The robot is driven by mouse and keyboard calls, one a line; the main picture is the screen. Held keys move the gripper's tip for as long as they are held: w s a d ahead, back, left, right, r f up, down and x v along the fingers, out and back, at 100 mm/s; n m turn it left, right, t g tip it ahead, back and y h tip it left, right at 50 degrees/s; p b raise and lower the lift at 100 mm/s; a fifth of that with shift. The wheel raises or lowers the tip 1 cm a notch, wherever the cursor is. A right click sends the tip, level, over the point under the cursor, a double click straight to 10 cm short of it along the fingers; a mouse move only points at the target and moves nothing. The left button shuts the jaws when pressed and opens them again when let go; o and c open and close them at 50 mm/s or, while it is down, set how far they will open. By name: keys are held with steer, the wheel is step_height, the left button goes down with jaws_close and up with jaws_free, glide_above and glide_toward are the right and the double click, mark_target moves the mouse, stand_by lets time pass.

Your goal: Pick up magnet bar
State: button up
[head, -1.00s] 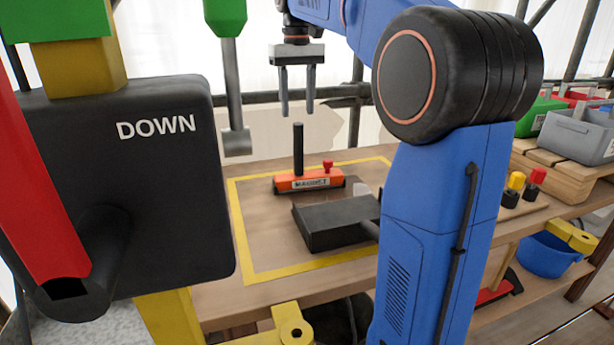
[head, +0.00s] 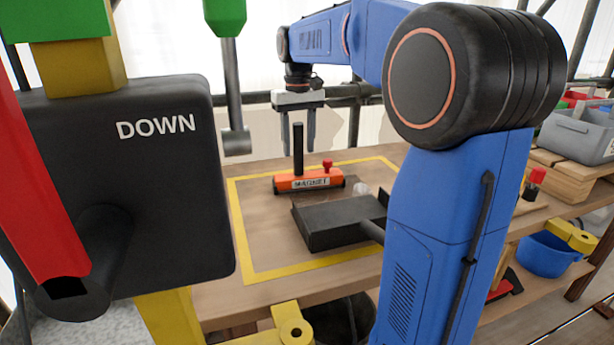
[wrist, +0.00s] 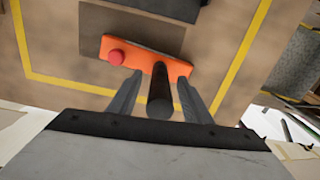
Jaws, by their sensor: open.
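The magnet bar (head: 312,183) is an orange bar with a white MAGNET label. It has an upright black post (head: 298,150) and a small red knob (head: 328,166). It lies on the wooden table inside a yellow outline. My gripper (head: 298,148) is open and points down over the bar, with its fingers around the level of the post's upper part. In the wrist view the orange bar (wrist: 146,55) lies beyond the fingertips, and the post (wrist: 160,98) stands between the two open fingers (wrist: 158,80). No finger clearly touches the post.
A black flat block (head: 335,225) with a handle lies in front of the bar. The yellow outline (head: 238,225) frames mostly bare wood. A black box marked DOWN (head: 130,200) stands close at left. Grey bin (head: 575,138) and blue bowl (head: 548,255) are at right.

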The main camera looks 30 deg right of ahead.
jaws_close()
stand_by(0.3)
